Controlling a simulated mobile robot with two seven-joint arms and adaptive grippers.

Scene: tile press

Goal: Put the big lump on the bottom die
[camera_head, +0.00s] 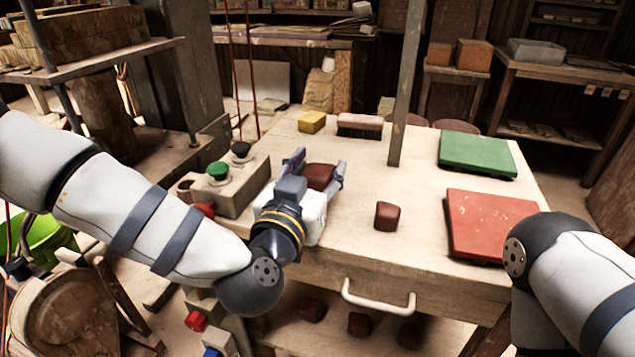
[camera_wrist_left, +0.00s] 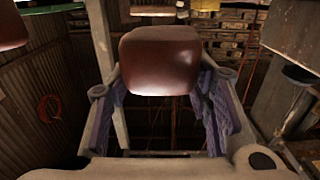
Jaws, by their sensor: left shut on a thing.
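My left gripper (camera_head: 318,173) is shut on a reddish-brown lump (camera_head: 317,177), which looks like the big lump, and holds it over the worktable. In the left wrist view the lump (camera_wrist_left: 160,60) sits between the fingertips of the left gripper (camera_wrist_left: 160,90). A second, smaller-looking brown lump (camera_head: 387,217) rests on the tabletop to the right of the gripper. I cannot pick out the bottom die for certain. My right arm shows at the right edge, but its gripper is out of view.
The worktable (camera_head: 350,262) carries a red board (camera_head: 490,225), a green board (camera_head: 477,153), a brush (camera_head: 360,126) and a yellow block (camera_head: 312,121). A vertical post (camera_head: 405,90) stands at its back. A control box (camera_head: 235,190) with green and black buttons is left of the gripper. More lumps lie below the table.

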